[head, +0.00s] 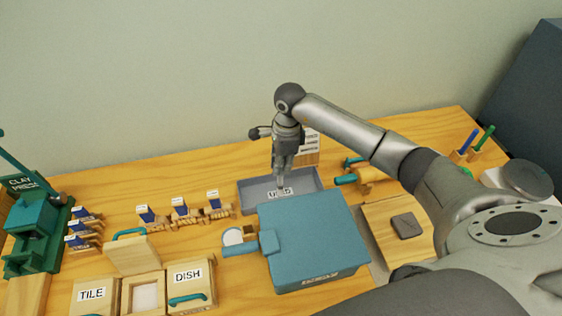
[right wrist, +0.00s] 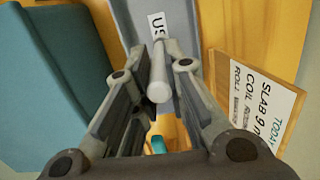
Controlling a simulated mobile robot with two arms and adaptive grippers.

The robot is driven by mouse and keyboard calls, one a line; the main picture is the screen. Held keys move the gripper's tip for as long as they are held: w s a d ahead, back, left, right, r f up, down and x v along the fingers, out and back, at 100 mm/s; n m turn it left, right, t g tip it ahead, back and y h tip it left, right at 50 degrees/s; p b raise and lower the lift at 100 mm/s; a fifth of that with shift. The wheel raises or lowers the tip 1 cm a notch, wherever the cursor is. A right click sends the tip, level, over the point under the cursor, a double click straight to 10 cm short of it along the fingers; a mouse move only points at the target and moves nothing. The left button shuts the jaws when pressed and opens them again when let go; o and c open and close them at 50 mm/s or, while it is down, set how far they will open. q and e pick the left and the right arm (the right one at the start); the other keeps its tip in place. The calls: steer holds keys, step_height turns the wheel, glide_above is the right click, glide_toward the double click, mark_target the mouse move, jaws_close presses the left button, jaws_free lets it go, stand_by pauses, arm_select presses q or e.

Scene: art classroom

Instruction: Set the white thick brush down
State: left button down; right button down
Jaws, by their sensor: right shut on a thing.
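My right gripper (head: 281,180) reaches down over the grey tray (head: 308,181) with the "USED" label at the back of the table. In the right wrist view, the right gripper (right wrist: 160,62) is shut on the white thick brush (right wrist: 158,84). The brush shows as a pale, smooth rod with a rounded end between the fingers, over the tray (right wrist: 188,22) and its label. Its far end is hidden, and I cannot tell whether it touches the tray floor. In the head view the brush is too small to make out. My left gripper is not in view.
A blue box-like block (head: 315,240) stands close in front of the tray. A teal-handled wooden tool (head: 365,178) lies to its right, and a sign board (head: 306,150) stands behind. Small labelled holders (head: 180,208) line the left. Lidded boxes (head: 192,284) sit at the front left.

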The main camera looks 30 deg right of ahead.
steer(key=shift+f, duration=0.1)
steer(key=c, duration=1.9)
jaws_free()
steer(key=shift+f, duration=0.1)
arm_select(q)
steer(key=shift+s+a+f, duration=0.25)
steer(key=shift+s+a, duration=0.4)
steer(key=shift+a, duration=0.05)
arm_select(e)
steer(key=o, duration=0.4)
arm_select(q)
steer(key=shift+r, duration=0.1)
